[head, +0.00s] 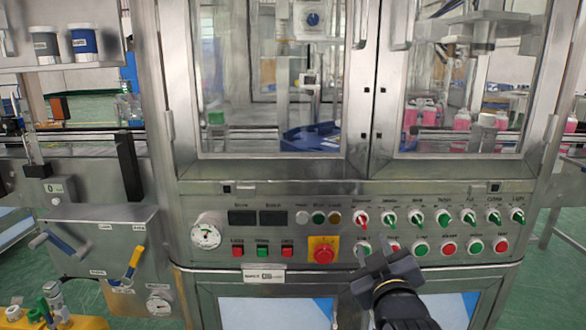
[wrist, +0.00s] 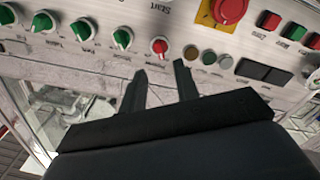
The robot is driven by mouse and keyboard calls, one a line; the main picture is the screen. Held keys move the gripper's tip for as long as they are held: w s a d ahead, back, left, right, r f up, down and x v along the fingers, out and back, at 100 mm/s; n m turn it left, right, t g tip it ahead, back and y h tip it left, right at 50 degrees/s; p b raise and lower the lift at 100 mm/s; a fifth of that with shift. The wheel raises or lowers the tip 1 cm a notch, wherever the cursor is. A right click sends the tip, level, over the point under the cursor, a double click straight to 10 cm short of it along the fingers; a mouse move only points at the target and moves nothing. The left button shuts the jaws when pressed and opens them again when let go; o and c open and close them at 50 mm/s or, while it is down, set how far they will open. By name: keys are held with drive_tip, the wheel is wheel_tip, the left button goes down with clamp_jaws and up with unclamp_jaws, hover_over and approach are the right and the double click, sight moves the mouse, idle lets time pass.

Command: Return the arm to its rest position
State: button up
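My gripper (head: 374,250) is in front of the machine's control panel (head: 345,205), below the row of rotary knobs. In the wrist view its two dark fingers (wrist: 162,82) stand apart with nothing between them. The red knob (head: 363,220) is just above the fingertips, and it also shows in the wrist view (wrist: 158,47). To its right is a row of green knobs (head: 416,218). My gripper partly covers the lower row of buttons. I cannot tell whether the fingertips touch the panel.
A red emergency stop (head: 323,252) on a yellow plate is left of my gripper. A pressure gauge (head: 206,233) is further left. Glass doors (head: 268,90) are above the panel. A side box (head: 95,245) with yellow and blue levers is at the left.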

sight(364, 224)
drive_tip(key=w, duration=0.7)
drive_tip(key=shift+w+b, duration=0.25)
drive_tip(key=shift+b, duration=0.15)
drive_tip(key=shift+s+r+m+p, duration=0.15)
drive_tip(key=shift+m+p, duration=0.4)
drive_tip(key=shift+m, duration=0.35)
drive_tip(key=m+p, duration=0.3)
drive_tip(key=m, duration=0.1)
drive_tip(key=m+p, duration=0.5)
drive_tip(key=m, duration=0.1)
drive_tip(key=shift+p, duration=0.35)
drive_tip(key=shift+s, duration=2.95)
drive_tip(key=shift+f, duration=0.2)
